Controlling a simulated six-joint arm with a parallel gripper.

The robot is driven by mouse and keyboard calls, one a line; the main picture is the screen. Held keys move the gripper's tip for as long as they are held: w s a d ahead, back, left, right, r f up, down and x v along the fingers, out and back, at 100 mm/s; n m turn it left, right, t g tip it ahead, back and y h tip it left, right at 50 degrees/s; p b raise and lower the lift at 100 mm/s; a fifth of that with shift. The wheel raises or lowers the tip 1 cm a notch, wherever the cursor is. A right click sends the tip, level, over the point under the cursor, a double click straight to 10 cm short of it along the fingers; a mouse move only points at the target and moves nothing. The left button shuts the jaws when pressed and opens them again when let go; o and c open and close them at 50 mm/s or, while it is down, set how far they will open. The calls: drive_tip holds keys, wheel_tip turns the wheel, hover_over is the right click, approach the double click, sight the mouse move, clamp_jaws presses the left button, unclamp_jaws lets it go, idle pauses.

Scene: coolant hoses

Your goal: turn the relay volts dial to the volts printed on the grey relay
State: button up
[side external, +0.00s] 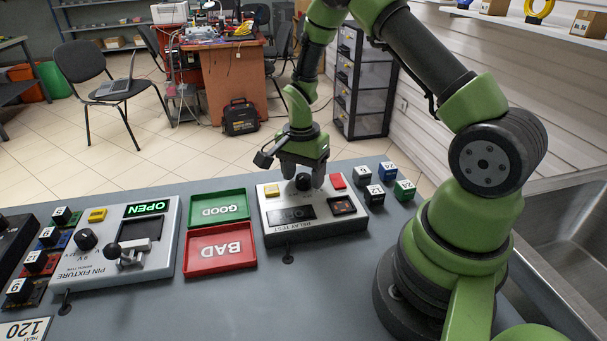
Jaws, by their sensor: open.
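The white relay test box (272,221), labelled RELAY TEST, stands on the grey bench, upside down as seen from here. Its black dial (303,183) sits near the far edge. My gripper (302,176) points down over the box, with one finger on each side of the dial. Its jaws are open; I cannot tell whether a finger touches the dial. Small relays stand right of the box: two dark ones (361,173) (374,195), a blue one (387,171) and a green one (404,190). I cannot tell which is grey. Their printed figures and the dial's setting are too small to read.
The box also has a yellow button (271,190), a red button (337,181), a dark display (293,214) and a socket (342,205). Green GOOD (192,223) and red BAD (186,250) trays lie left. The pin fixture (82,269) is further left. The front bench middle is clear.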

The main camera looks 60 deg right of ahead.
drive_tip(key=shift+f, duration=0.15)
drive_tip(key=c, duration=0.9)
